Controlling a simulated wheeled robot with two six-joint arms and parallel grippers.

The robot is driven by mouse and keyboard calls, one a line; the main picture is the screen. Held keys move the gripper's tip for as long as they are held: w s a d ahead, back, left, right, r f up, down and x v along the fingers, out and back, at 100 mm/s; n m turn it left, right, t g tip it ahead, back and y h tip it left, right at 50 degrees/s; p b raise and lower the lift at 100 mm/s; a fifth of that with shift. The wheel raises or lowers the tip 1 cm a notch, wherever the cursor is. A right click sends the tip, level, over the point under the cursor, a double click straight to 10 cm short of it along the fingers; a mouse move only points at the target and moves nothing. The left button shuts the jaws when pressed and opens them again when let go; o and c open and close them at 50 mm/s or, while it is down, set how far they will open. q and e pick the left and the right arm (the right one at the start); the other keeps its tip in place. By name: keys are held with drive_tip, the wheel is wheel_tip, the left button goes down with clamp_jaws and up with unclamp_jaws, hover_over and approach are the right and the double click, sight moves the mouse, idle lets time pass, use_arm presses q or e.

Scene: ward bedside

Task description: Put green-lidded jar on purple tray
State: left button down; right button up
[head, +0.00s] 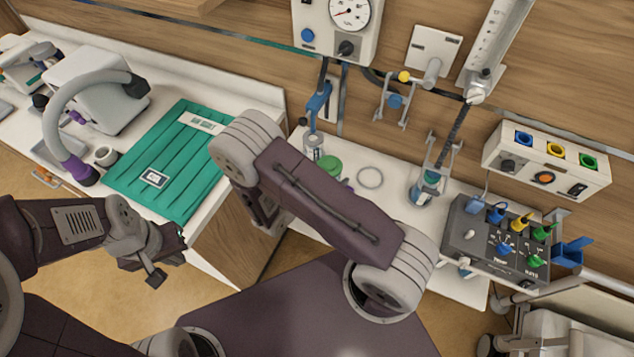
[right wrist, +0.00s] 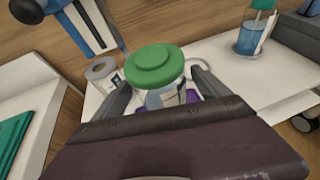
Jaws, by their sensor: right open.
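The green-lidded jar (right wrist: 154,64) stands between the two fingers of my right gripper (right wrist: 160,78) in the right wrist view. Its clear body with a label shows below the lid. The fingers are apart on either side of it. In the head view the jar's green lid (head: 328,166) shows just past my right arm, which hides the right gripper. A small purple patch (right wrist: 191,97), perhaps part of the purple tray, shows by the jar's base; the rest is hidden. My left gripper (head: 168,255) is empty, its fingers apart, in front of the left counter.
A teal folded cloth (head: 165,165) lies on the left counter. A control box (head: 500,240) with coloured knobs is farther right. Hoses and wall fittings hang behind.

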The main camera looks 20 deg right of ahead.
drive_tip(key=v, duration=0.8)
drive_tip(key=shift+b, duration=0.4)
drive_tip(key=shift+s+a, duration=0.1)
